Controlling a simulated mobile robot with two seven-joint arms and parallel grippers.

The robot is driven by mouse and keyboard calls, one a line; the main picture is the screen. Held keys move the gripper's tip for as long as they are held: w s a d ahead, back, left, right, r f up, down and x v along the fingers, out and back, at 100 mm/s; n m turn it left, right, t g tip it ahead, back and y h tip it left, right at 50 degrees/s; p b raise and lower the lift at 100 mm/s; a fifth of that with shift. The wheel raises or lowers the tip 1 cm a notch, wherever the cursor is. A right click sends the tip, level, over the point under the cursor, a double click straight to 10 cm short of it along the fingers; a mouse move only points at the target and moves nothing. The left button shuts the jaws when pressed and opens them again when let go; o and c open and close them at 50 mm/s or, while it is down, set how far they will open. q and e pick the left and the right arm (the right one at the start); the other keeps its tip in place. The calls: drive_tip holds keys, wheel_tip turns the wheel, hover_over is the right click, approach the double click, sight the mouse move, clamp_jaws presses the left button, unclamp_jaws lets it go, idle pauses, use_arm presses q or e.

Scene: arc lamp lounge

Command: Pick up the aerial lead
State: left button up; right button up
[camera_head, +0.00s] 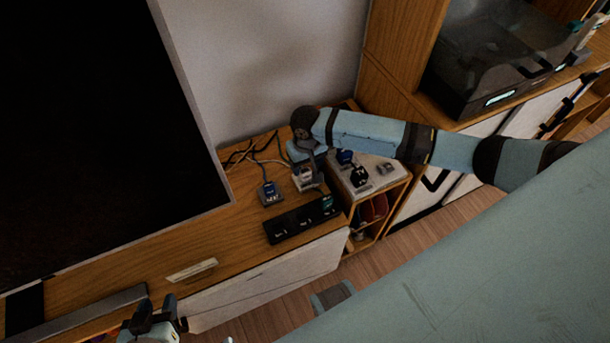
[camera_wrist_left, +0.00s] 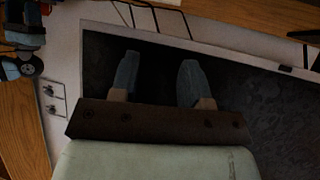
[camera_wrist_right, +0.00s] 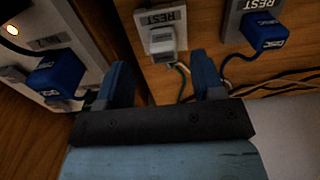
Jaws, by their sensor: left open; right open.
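No readable label marks the aerial lead, so I cannot tell which plug it is. A pale grey plug (camera_head: 303,178) sits on a plate marked REST; in the right wrist view this plug (camera_wrist_right: 162,42) trails thin coloured wires. A blue plug (camera_head: 268,188) sits on another REST plate to its left; it also shows in the right wrist view (camera_wrist_right: 264,32). My right gripper (camera_head: 305,160) is open just above the grey plug; in its wrist view the fingers (camera_wrist_right: 163,78) are apart and empty. My left gripper (camera_head: 157,312) is open and empty at the cabinet's front, away from the plugs.
A black socket strip (camera_head: 285,229) with a green plug (camera_head: 327,203) lies in front. A pale box (camera_head: 385,180) at right bears a blue plug (camera_head: 345,157) and a black plug (camera_head: 359,177). Loose cables (camera_head: 240,155) run behind. A large TV (camera_head: 90,130) stands left.

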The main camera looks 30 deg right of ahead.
sight(305, 170)
drive_tip(key=f+b, duration=0.1)
drive_tip(key=f, duration=0.4)
drive_tip(key=shift+w+a+f+b, duration=0.1)
drive_tip(key=shift+a+f+b, duration=0.1)
drive_tip(key=shift+b, duration=0.15)
drive_tip(key=shift+r, duration=0.1)
drive_tip(key=c, duration=1.1)
